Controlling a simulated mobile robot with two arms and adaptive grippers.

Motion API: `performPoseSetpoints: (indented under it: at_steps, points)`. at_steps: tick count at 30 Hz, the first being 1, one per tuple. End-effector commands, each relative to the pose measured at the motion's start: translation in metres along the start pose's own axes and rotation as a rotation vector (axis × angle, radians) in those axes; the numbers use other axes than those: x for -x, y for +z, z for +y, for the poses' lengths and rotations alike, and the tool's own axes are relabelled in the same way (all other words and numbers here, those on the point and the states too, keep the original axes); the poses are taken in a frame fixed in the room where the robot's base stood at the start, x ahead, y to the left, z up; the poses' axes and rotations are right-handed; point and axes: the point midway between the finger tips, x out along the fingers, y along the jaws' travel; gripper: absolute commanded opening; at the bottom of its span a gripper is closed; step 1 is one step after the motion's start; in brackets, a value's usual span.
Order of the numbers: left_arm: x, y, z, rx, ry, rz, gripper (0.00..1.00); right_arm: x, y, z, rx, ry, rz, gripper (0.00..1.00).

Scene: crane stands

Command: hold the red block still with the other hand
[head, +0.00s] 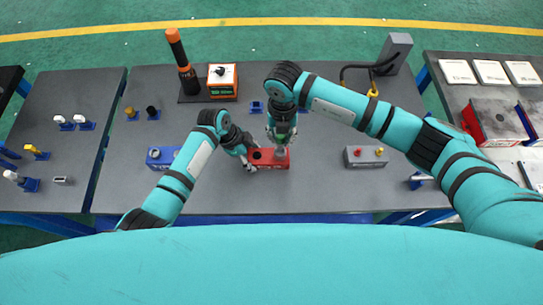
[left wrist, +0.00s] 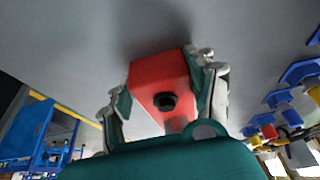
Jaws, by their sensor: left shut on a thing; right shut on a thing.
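The red block (head: 268,158) lies on the middle grey table, its long side running left to right, with a dark round hole in its top. My left gripper (head: 248,160) is shut on the block's left part. In the left wrist view the red block (left wrist: 158,75) sits between the two fingers of my left gripper (left wrist: 165,95), and a dark round feature shows on it. My right gripper (head: 282,143) points down over the block's right end, shut on a small greyish part (head: 281,150). The fingers hide most of that part; I cannot tell how deep it sits.
A blue block (head: 160,158) lies left of my left gripper. A grey block with red and yellow knobs (head: 366,156) lies to the right. An orange-handled tool (head: 180,60) and an orange box (head: 222,80) stand at the back.

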Motion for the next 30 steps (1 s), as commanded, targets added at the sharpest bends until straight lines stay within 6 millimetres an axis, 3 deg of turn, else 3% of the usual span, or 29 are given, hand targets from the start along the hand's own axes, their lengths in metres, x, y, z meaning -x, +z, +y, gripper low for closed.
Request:
performPoseSetpoints:
  at_steps: [12,13,18,20,30]
  points:
    - [0.0003,-0.0004,-0.0003,0.000,-0.001,0.001,0.13,0.0073,0.0001,-0.0003,0.000,-0.001,-0.001,0.00]
    - [0.0003,-0.0004,-0.0003,0.000,-0.001,0.001,0.58,0.0073,0.0002,-0.0003,0.000,-0.001,-0.001,0.00]
    - [0.0003,-0.0003,-0.0003,0.000,-0.001,0.001,0.80,0.0072,0.0002,-0.0002,0.000,-0.001,-0.001,0.00]
    - [0.0002,-0.0003,-0.0002,0.000,-0.001,0.001,0.84,0.0072,0.0002,-0.0002,0.000,-0.001,-0.001,0.00]
    - [0.0063,0.0000,-0.0010,-0.001,-0.003,0.001,0.84,0.0071,0.0001,-0.0001,0.001,-0.001,-0.001,0.00]
